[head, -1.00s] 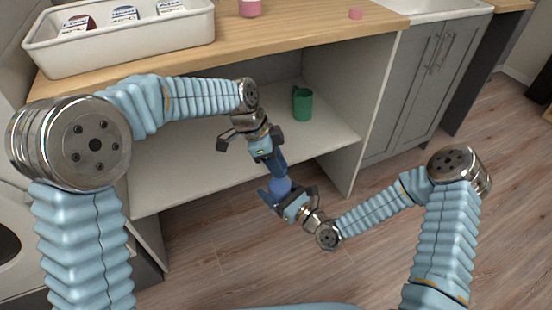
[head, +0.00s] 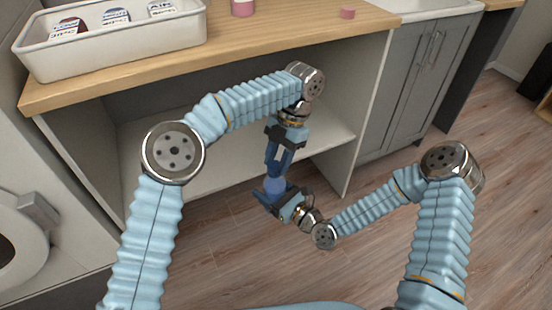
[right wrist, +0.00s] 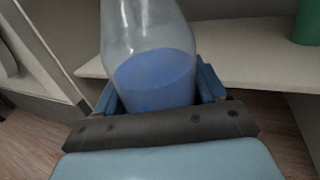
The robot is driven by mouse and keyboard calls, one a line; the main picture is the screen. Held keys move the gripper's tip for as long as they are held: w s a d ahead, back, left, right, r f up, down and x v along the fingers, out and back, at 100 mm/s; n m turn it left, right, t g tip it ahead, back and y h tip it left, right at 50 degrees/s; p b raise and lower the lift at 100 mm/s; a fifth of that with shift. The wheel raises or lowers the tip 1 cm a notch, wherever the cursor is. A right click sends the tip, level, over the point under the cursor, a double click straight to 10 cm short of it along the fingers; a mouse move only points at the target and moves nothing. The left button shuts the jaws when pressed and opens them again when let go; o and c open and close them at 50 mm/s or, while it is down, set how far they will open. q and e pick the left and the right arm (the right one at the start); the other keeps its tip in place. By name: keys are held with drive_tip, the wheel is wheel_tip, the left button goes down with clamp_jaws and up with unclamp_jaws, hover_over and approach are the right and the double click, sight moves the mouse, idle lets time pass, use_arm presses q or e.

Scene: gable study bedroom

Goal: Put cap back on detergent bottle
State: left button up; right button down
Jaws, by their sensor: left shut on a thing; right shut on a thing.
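A clear bottle with blue liquid (right wrist: 155,78) fills the middle of the right wrist view, its top cut off by the frame. My right gripper (head: 279,196) is shut around its lower part in front of the cabinet; the bottle (head: 274,186) shows there as a small blue shape. My left gripper (head: 277,165) points down from above, right over the bottle. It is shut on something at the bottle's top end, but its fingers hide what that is. No cap can be made out there. A small pink cap-like piece (head: 347,12) lies on the counter.
The wooden counter (head: 250,60) holds a white bin (head: 115,55) of labelled containers and a pink bottle (head: 242,8). Below is an open white shelf (head: 215,180). A green mug (right wrist: 306,22) shows in the right wrist view. A grey cabinet (head: 425,90) stands right; floor is open in front.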

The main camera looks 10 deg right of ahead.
use_arm(q)
drive_tip(key=o, duration=1)
drive_tip(key=shift+c, duration=0.4)
